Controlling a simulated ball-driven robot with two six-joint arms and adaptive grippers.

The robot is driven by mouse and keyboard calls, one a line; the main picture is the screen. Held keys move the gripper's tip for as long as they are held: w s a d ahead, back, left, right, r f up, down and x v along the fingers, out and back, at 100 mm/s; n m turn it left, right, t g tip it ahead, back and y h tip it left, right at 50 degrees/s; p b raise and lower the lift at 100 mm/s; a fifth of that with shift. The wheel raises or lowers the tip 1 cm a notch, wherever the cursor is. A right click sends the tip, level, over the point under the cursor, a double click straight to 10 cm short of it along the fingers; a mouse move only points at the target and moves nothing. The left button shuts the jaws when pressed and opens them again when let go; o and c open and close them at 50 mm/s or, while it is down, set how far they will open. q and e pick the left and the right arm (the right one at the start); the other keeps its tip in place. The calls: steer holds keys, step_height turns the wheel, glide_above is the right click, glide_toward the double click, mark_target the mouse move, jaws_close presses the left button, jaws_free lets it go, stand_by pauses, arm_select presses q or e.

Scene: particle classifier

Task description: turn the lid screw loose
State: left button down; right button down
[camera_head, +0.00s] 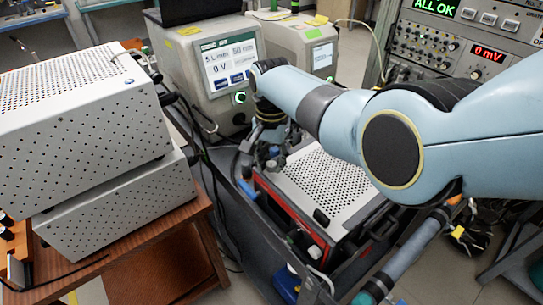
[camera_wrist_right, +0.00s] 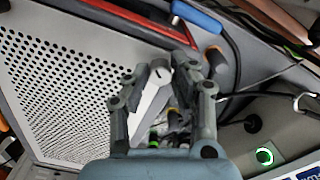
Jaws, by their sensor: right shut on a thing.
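A box with a perforated light-grey lid (camera_head: 318,182) and a red edge lies in a dark cart. The lid (camera_wrist_right: 62,88) fills the left of the right wrist view. My right gripper (camera_head: 272,140) is low over the lid's far left corner, partly hidden by my own arm in the head view. My left gripper is not in view.
Grey instruments with a lit screen (camera_head: 229,62) stand behind the cart. Two stacked perforated boxes (camera_head: 85,115) stand on a brown table at left. Dark cables hang between table and cart. A blue-handled tool (camera_wrist_right: 197,16) lies near the gripper.

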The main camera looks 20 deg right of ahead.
steer(key=n+p, duration=0.1)
steer(key=n, duration=0.4)
steer(key=shift+r+n, duration=0.1)
steer(key=shift+n, duration=0.2)
steer(key=n+p, duration=0.1)
steer(key=n, duration=1.1)
steer(key=shift+n+p, duration=0.3)
steer(key=shift+p, duration=0.05)
steer(key=n, duration=0.6)
steer(key=shift+n, duration=0.3)
steer(key=c, duration=1.1)
jaws_free()
